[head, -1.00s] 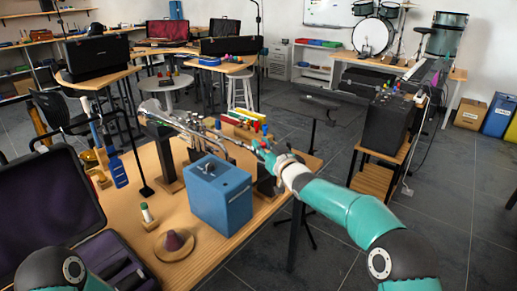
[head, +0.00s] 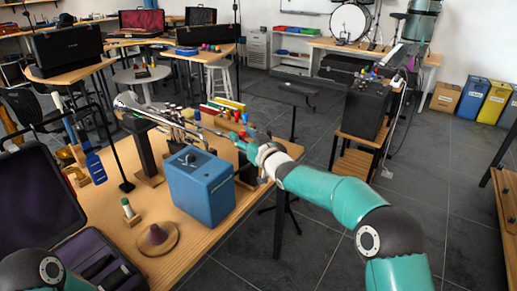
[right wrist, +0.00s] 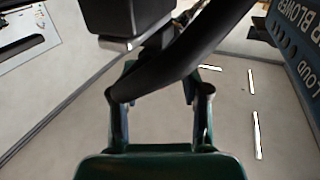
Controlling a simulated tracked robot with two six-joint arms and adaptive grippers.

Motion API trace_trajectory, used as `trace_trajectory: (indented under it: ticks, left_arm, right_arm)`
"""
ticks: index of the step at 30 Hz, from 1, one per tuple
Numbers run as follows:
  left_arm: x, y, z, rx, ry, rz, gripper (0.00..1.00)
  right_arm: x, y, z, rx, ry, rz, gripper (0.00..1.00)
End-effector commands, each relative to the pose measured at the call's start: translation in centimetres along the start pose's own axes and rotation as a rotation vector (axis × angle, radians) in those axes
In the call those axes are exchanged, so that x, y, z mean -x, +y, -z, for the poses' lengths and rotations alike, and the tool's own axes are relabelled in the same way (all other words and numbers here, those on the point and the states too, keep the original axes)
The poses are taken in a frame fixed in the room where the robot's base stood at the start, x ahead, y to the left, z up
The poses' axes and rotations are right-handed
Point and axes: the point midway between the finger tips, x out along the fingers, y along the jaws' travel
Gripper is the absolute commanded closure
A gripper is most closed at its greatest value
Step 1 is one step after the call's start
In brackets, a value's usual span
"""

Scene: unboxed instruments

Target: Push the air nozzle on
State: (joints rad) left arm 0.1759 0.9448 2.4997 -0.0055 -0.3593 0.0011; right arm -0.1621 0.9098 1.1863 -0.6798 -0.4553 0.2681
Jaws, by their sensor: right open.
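A blue box (head: 200,188) stands on the wooden table. It also shows at the right of the right wrist view (right wrist: 300,40), with upside-down lettering that includes "BLOWER" and "LOUD". I cannot pick out the air nozzle for certain. A dark curved tube (right wrist: 185,65) crosses in front of the fingers in the right wrist view; I cannot tell if it is the nozzle or its hose. My right gripper (head: 240,138) is behind and right of the box, near the right end of a silver trumpet (head: 165,115). Its fingers are apart. My left gripper is out of view.
An open dark case (head: 90,262) lies at the table's left front. A round wooden base with a purple cone (head: 157,237) and a small bottle (head: 128,209) stand before the box. Colourful blocks (head: 222,106) lie behind the trumpet.

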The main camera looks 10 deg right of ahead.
Motion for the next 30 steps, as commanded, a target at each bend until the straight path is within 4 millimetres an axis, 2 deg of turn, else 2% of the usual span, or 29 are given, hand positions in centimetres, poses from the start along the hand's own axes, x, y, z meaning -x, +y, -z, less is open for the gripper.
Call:
trace_trajectory:
  ticks: [18, 24, 30]
  left_arm:
    - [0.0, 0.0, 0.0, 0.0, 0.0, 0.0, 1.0]
    - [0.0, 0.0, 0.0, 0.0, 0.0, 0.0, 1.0]
    - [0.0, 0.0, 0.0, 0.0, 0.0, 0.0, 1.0]
  right_arm:
    - [9.5, 0.1, 0.0, 0.0, 0.001, -0.003, 0.54]
    - [10.8, 0.1, 0.0, 0.0, 0.001, -0.003, 0.54]
    - [10.9, 0.1, -0.1, 0.0, 0.001, -0.002, 0.54]
